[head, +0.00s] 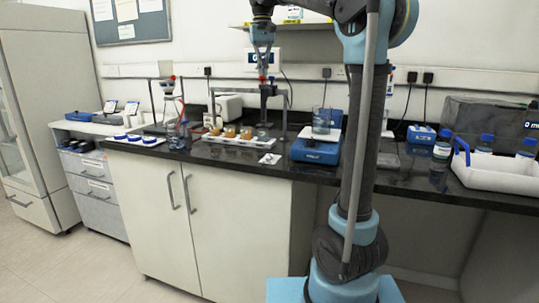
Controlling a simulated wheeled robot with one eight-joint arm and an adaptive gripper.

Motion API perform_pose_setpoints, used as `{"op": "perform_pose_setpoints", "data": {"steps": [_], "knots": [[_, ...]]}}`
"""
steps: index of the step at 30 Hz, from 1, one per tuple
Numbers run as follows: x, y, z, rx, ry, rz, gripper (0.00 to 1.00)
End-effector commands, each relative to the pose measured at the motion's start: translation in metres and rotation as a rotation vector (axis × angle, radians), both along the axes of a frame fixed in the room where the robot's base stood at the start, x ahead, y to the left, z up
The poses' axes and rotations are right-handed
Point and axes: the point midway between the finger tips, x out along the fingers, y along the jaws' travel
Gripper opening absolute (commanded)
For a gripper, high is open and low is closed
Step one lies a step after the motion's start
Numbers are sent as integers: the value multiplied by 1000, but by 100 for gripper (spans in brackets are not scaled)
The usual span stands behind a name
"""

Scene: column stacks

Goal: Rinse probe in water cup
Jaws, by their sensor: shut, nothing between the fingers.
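My gripper (263,68) hangs from the arm above the bench, pointing down, its fingers shut with no held object showing. Just below its tips is a small red-topped part (263,79) above a grey stand frame (285,97); I cannot tell whether they touch or whether this part is the probe. A white tray (222,141) below holds several small cups with amber contents (229,131). A clear glass beaker (322,118) stands on a blue balance (316,150) to the right. Other clear glassware (178,132) stands left of the tray. I cannot tell which vessel is the water cup.
A stand with a red-topped piece (166,84) and tubing is at left. A white box-shaped device (229,104) stands behind the tray. My arm's column hides part of the bench.

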Motion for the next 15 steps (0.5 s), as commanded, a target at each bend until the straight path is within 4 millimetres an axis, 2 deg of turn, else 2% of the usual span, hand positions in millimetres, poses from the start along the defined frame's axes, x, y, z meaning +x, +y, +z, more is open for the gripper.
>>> {"op": "perform_pose_setpoints", "data": {"steps": [15], "knots": [[0, 0, -17, 0, 0, 0, 0]]}}
